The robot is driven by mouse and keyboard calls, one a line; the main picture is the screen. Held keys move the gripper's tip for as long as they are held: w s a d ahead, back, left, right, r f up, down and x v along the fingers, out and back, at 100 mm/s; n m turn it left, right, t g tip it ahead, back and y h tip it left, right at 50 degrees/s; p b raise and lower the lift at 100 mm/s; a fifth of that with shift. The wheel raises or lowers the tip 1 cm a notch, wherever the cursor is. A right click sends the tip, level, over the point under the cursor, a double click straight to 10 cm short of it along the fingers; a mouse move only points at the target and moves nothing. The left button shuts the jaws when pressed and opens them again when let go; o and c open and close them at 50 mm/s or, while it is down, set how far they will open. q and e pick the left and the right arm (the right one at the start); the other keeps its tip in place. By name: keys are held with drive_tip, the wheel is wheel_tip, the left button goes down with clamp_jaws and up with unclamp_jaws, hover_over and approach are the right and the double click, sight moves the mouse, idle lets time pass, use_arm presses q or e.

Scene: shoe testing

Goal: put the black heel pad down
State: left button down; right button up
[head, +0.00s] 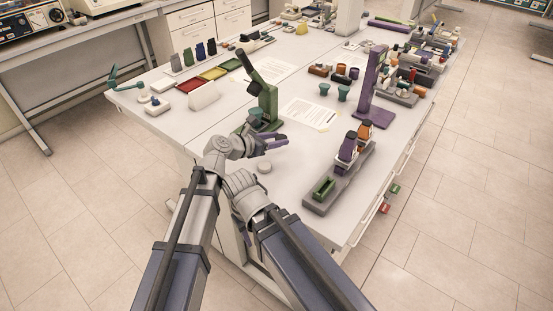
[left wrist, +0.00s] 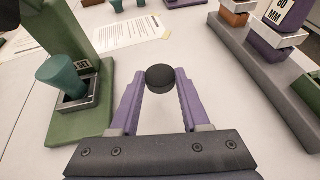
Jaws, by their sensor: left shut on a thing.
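The black heel pad (left wrist: 174,77), a small dark round piece, sits between the tips of my left gripper's purple fingers (left wrist: 160,88) in the left wrist view. My left gripper (head: 272,142) is shut on it above the white table, just right of the green stand's base. In the head view I cannot clearly make out the pad.
The green stand (head: 262,95) with a teal cup (left wrist: 62,76) is close on the left. A small pale disc (head: 264,168) lies near the front edge. Paper sheets (head: 308,113) lie beyond.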

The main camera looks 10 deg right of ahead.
sight(276, 157)
use_arm(q)
drive_tip(key=shift+f+b, duration=2.1)
drive_tip(key=shift+f, duration=0.6)
use_arm(e)
drive_tip(key=shift+f, duration=2.65)
use_arm(q)
drive_tip(key=shift+f, duration=0.2)
drive_tip(key=shift+c, duration=1.9)
unclamp_jaws()
use_arm(e)
drive_tip(key=shift+f, duration=0.15)
use_arm(q)
drive_tip(key=shift+r, duration=0.1)
drive_tip(key=shift+r, duration=0.1)
drive_tip(key=p+v, duration=0.4)
drive_tip(key=v, duration=0.8)
drive_tip(key=shift+p, duration=0.3)
use_arm(e)
wheel_tip(276, 157, up, 5)
drive_tip(key=shift+f, duration=0.1)
